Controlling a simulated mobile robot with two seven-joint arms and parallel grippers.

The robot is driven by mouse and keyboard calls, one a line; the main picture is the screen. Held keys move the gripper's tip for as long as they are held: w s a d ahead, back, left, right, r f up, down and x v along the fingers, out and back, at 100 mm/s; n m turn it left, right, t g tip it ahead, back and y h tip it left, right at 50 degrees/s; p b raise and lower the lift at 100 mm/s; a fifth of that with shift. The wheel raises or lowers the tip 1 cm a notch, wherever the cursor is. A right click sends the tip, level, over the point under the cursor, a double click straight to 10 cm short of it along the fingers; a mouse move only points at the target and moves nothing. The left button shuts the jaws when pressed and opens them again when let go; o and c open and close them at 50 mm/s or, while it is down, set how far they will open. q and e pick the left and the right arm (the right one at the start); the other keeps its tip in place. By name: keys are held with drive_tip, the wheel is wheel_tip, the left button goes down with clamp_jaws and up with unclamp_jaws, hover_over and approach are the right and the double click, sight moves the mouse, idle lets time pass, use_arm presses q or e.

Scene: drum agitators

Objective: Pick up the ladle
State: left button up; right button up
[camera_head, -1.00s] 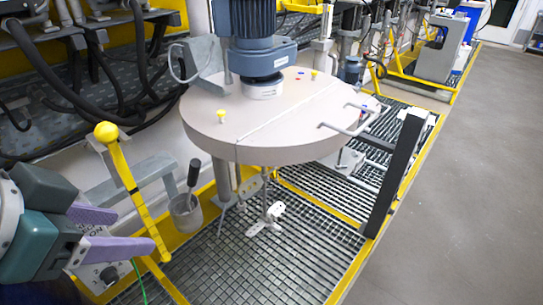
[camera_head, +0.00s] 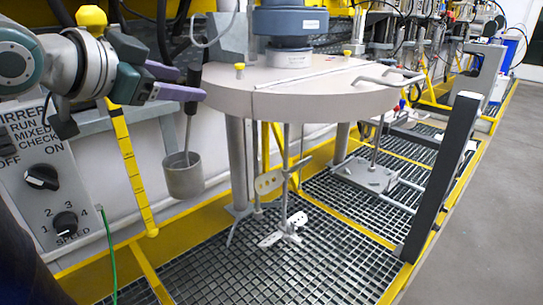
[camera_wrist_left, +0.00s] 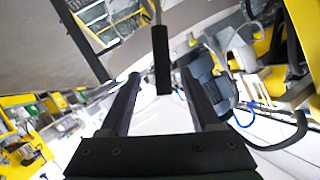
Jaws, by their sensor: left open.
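The ladle's black handle (camera_head: 192,104) stands nearly upright, slightly tilted. Its thin rod runs down into a grey cup (camera_head: 184,177) below and left of the drum lid. I cannot tell if this cup is the ladle's bowl or a holder. My left gripper (camera_head: 193,84) is open, its purple fingers pointing right, with the tips at the handle's height and overlapping it in the head view. In the left wrist view, the handle (camera_wrist_left: 160,58) shows between the open fingers (camera_wrist_left: 160,75), near their tips; contact cannot be told. My right gripper is out of view.
A yellow marked rod (camera_head: 125,150) with a ball top stands left of the cup. The round beige lid (camera_head: 310,90) with its blue motor is close on the right. A control panel (camera_head: 50,195) is at left. A black post (camera_head: 445,175) stands at right above the grating.

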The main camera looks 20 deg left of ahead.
use_arm(q)
drive_tip(key=x, duration=0.2)
drive_tip(key=shift+w+f, duration=0.1)
drive_tip(key=shift+w, duration=0.15)
drive_tip(key=x, duration=0.5)
drive_tip(key=shift+s+a+f, duration=0.1)
drive_tip(key=shift+a+f, duration=0.2)
drive_tip(key=shift+a, duration=0.05)
clamp_jaws()
